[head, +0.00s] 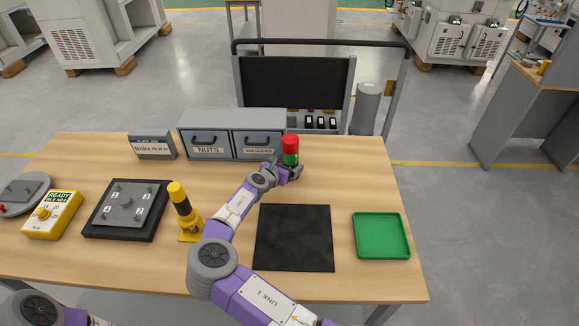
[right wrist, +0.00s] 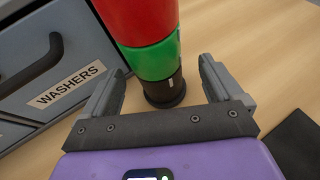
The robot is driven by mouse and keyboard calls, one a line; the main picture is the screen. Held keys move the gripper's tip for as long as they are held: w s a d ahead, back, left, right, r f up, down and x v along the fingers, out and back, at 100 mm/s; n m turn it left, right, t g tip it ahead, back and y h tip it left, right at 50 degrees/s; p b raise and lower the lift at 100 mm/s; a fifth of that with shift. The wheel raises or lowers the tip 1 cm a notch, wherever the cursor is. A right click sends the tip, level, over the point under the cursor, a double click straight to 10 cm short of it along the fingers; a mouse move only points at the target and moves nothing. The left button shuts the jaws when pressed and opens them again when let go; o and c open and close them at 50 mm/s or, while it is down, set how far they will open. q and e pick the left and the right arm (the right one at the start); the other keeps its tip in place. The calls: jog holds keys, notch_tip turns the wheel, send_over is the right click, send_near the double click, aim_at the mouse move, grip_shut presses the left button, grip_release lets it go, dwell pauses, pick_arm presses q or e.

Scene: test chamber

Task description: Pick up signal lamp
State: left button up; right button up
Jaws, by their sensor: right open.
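The signal lamp (head: 290,148) stands upright near the back edge of the table, right of the drawer unit. It has a red top, a green middle and a black base; in the right wrist view the lamp (right wrist: 157,58) rises between and just beyond my finger pads. My right gripper (head: 289,171) is at the lamp's lower part. Its jaws (right wrist: 162,80) are open, with one finger on each side of the lamp and a visible gap on the right side. Contact on the left side is hard to tell. My left gripper is out of view.
A grey drawer unit (head: 231,119) labelled nuts and washers stands close left of the lamp. A black mat (head: 294,238) and a green tray (head: 381,236) lie at front right. Table right of the lamp is clear.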

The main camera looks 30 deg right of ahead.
jog(key=x, duration=0.4)
jog(key=shift+w+f, duration=0.1)
jog(key=shift+f, duration=0.1)
jog(key=shift+a+r, duration=0.1)
jog(key=c, duration=1.3)
